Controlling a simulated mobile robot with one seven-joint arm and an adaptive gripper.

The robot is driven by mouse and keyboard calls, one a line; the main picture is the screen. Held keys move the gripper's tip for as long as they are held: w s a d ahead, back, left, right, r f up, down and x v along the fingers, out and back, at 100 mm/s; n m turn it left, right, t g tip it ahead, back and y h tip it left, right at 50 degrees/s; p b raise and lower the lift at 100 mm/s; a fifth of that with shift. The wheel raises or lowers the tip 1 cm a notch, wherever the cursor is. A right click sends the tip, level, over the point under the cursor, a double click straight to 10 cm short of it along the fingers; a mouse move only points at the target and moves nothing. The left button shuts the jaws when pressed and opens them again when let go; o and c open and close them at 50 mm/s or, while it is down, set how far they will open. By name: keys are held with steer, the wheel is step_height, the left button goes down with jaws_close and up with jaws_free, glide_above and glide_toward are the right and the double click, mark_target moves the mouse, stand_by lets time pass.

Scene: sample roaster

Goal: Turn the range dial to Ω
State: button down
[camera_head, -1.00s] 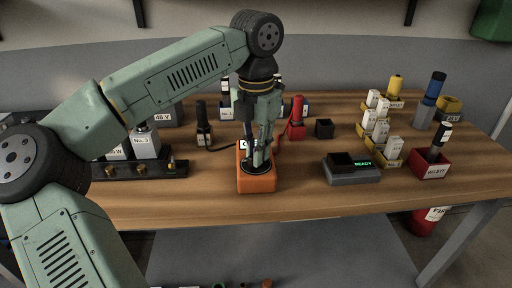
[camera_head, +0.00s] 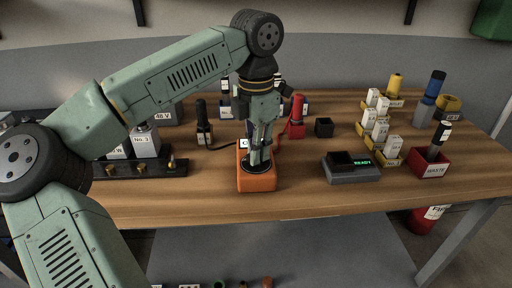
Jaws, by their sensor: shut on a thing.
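An orange meter (camera_head: 257,183) lies on the wooden table near its front edge, with a round dark dial (camera_head: 247,171) on its top face. A small part of its lit display (camera_head: 243,143) shows behind my gripper. My gripper (camera_head: 260,162) points straight down over the meter, its fingers shut on the dial. The fingers hide most of the dial, and I cannot read its markings or its pointer. A black probe (camera_head: 203,125) stands at the left of the meter and a red probe (camera_head: 296,117) at the right, both with cables toward it.
A grey device reading READY (camera_head: 352,168) lies right of the meter. A black cup (camera_head: 324,127), white labelled blocks in yellow trays (camera_head: 392,159) and a red WASTE bin (camera_head: 430,168) stand further right. A dark rack (camera_head: 140,168) is at left.

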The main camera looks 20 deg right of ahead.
steer(key=c, duration=1.6)
jaws_free()
step_height(320, 180, up, 12)
steer(key=shift+r, duration=0.1)
